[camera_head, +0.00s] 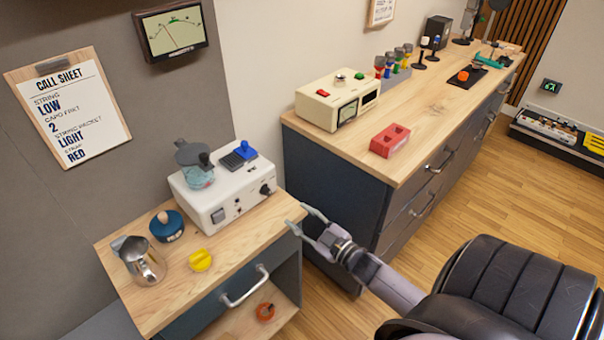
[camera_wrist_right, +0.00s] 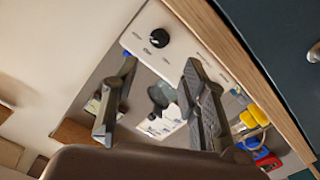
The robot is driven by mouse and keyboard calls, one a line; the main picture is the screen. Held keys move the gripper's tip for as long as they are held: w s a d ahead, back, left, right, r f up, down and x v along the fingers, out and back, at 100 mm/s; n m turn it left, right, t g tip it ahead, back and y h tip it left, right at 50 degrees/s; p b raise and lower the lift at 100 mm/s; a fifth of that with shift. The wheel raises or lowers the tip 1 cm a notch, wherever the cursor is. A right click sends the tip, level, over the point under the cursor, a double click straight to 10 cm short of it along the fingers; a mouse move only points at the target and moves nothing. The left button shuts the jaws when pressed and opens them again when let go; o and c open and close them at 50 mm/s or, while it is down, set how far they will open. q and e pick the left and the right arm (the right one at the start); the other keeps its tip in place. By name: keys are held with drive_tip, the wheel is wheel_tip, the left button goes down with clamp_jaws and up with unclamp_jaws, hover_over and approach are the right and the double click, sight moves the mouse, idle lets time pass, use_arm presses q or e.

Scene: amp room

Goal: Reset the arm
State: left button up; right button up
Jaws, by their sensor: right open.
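My right gripper (camera_head: 303,220) is open and empty. It hangs in front of the gap between the small wooden-topped cabinet (camera_head: 262,222) and the long dark counter (camera_head: 334,190). Its two fingers point left, toward the small cabinet's right edge. The right wrist view shows the same gripper (camera_wrist_right: 158,105) with its fingers spread and nothing held between them. My left gripper is not in view.
The small cabinet holds a white device (camera_head: 232,205), metal pitcher (camera_head: 145,262), blue round item (camera_head: 167,227) and yellow piece (camera_head: 201,260). A red block (camera_head: 390,140) and cream meter box (camera_head: 338,100) stand on the counter.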

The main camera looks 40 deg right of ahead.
idle(0.4)
drive_tip(key=s+a+f+m+g+h, duration=0.15)
drive_tip(key=s+f+g, duration=0.35)
drive_tip(key=f, duration=0.8)
drive_tip(key=s+a+f+m+g+h, duration=0.1)
drive_tip(key=s+a+f+m+g, duration=0.15)
drive_tip(key=s+f, duration=0.85)
drive_tip(key=s+a+f+g, duration=0.4)
drive_tip(key=s+f, duration=0.5)
drive_tip(key=s, duration=0.3)
drive_tip(key=s+a+f+g+y, duration=0.1)
drive_tip(key=s+a+f+g, duration=0.4)
drive_tip(key=s, duration=0.7)
wheel_tip(320, 180, down, 4)
drive_tip(key=shift+s+a+f, duration=0.25)
drive_tip(key=shift+s+a, duration=0.15)
drive_tip(key=shift+a, duration=0.65)
drive_tip(key=shift+g, duration=0.25)
